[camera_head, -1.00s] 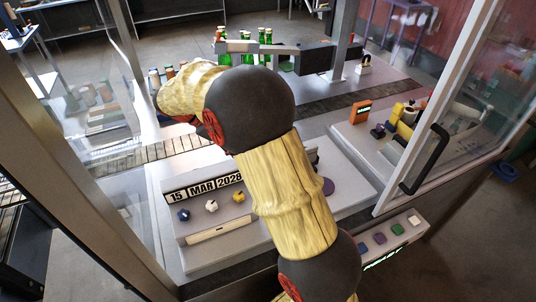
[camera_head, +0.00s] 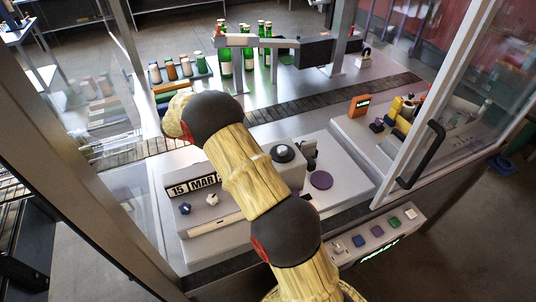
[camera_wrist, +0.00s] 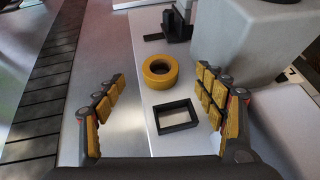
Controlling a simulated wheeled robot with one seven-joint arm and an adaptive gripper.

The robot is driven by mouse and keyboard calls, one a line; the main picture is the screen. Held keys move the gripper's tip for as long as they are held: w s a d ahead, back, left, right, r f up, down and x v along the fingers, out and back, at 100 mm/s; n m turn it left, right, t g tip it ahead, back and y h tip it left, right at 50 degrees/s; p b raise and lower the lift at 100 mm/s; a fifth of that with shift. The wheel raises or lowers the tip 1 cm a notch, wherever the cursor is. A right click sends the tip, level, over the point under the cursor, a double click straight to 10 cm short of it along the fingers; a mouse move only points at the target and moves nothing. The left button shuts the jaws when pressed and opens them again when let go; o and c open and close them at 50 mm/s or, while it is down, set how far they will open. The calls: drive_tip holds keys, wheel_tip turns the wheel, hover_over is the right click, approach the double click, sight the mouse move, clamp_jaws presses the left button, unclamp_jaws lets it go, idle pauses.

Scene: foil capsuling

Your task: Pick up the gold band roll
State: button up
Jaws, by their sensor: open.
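The gold band roll (camera_wrist: 160,72) is a yellow-gold ring lying flat on a light surface in the wrist view. My gripper (camera_wrist: 158,95) is open, with its yellow-padded fingers spread to the left and right. In the head view my arm covers the place where the roll lies, and the gripper's fingers do not show.
A black rectangular frame (camera_wrist: 175,116) lies just nearer than the roll. A grey box-shaped housing (camera_wrist: 245,40) stands close on the right, and a dark bracket (camera_wrist: 176,24) stands behind. A slatted conveyor (camera_wrist: 40,100) runs along the left. Green bottles (camera_head: 225,62) stand farther back.

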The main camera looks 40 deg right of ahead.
drive_tip(key=d+f, duration=0.1)
drive_tip(key=s+d+f, duration=0.1)
drive_tip(key=shift+f, duration=0.3)
drive_tip(key=shift+b+x, duration=0.55)
drive_tip(key=shift+x, duration=1.95)
drive_tip(key=c, duration=0.3)
drive_tip(key=c, duration=0.9)
